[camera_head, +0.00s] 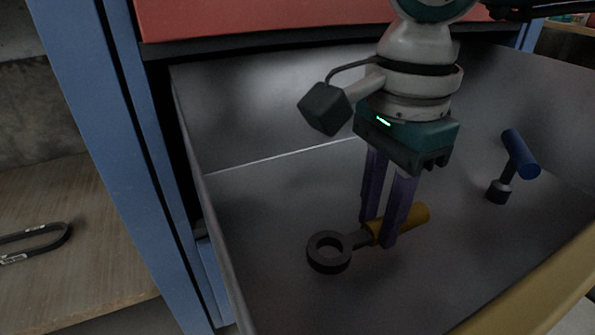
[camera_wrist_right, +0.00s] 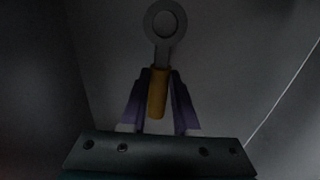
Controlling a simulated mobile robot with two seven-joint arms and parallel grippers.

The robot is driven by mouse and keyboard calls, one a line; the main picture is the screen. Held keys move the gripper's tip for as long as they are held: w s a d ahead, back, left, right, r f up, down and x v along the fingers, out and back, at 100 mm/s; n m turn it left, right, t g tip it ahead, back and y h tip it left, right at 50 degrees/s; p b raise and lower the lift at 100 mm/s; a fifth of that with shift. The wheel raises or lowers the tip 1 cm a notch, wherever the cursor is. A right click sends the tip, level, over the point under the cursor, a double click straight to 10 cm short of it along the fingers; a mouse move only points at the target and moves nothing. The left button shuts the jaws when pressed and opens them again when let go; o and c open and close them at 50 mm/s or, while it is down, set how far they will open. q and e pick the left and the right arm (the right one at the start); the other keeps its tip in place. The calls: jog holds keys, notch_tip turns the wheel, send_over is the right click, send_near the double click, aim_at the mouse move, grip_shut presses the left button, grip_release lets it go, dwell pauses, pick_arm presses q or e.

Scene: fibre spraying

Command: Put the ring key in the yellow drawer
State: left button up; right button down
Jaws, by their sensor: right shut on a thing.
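The ring key has a dark grey ring (camera_head: 329,252) and a yellow handle (camera_head: 416,216). It is inside the open drawer, low over or on the drawer's grey floor; I cannot tell whether it touches. My right gripper (camera_head: 381,238) points down into the drawer with its purple fingers shut on the yellow handle. In the right wrist view the ring key (camera_wrist_right: 157,93) lies between the two fingers (camera_wrist_right: 158,100), ring pointing away. The yellow drawer (camera_head: 535,285) is pulled open; its yellow front edge shows at lower right. My left gripper is not in view.
A tool with a blue handle (camera_head: 521,154) stands in the drawer to the right. A red drawer front (camera_head: 260,18) is above, in a blue cabinet frame (camera_head: 100,130). A dark looped object (camera_head: 45,238) lies on a wooden surface at left. The drawer's left floor is clear.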

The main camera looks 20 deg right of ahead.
aim_at(378, 223)
jog(key=shift+f+b, duration=0.65)
jog(key=shift+f, duration=0.95)
jog(key=shift+f, duration=0.1)
jog(key=c, duration=0.7)
grip_release()
jog(key=shift+o, duration=0.2)
jog(key=shift+r, duration=0.35)
notch_tip(378, 223, up, 11)
jog(key=p, duration=0.6)
jog(key=shift+p, duration=0.4)
jog(key=shift+r, duration=0.3)
